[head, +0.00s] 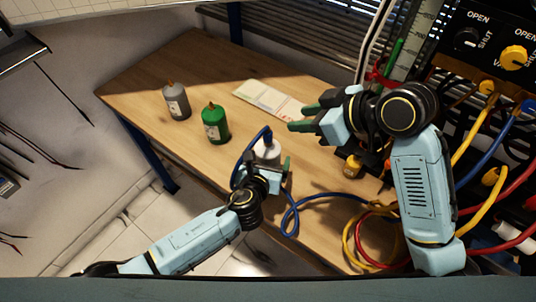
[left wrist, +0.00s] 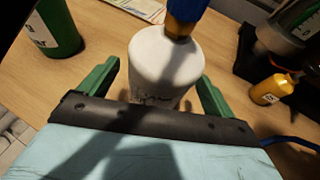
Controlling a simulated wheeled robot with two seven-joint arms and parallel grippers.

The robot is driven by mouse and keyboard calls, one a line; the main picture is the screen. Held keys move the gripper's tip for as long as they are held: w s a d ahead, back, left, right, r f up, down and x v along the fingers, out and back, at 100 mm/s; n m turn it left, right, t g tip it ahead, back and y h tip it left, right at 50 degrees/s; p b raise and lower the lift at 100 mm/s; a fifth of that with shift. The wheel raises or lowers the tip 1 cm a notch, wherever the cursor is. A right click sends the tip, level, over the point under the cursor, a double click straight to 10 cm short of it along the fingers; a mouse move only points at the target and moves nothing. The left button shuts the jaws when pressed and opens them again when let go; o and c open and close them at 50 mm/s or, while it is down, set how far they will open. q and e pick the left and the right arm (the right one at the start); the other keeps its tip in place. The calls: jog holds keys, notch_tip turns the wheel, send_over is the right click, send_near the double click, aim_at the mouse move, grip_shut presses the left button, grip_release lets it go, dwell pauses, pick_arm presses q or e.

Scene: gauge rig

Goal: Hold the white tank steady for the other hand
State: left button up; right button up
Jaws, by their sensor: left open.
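The white tank (head: 268,149) stands on the wooden table, with a blue hose at its top. It also shows in the left wrist view (left wrist: 163,68), with a blue and brass fitting (left wrist: 185,18) on its neck. My left gripper (head: 263,172) is open around it. In the left wrist view its green fingers (left wrist: 155,85) are on either side of the tank, with visible gaps. The tank's lower part is hidden by the gripper body. My right gripper (head: 301,117) is up and right of the tank, its fingers apart, with nothing seen between them.
A green tank (head: 216,126) and a grey tank (head: 177,104) stand to the left. A paper sheet (head: 268,98) lies behind. Blue, red and yellow hoses (head: 360,232) loop at the right, below the gauge panel (head: 497,45).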

pick_arm(q)
jog(key=shift+x, duration=1.05)
jog(key=c, duration=1.4)
jog(key=o, duration=0.8)
jog(key=c, duration=0.7)
jog(key=shift+o, duration=0.2)
jog(key=shift+s, duration=0.1)
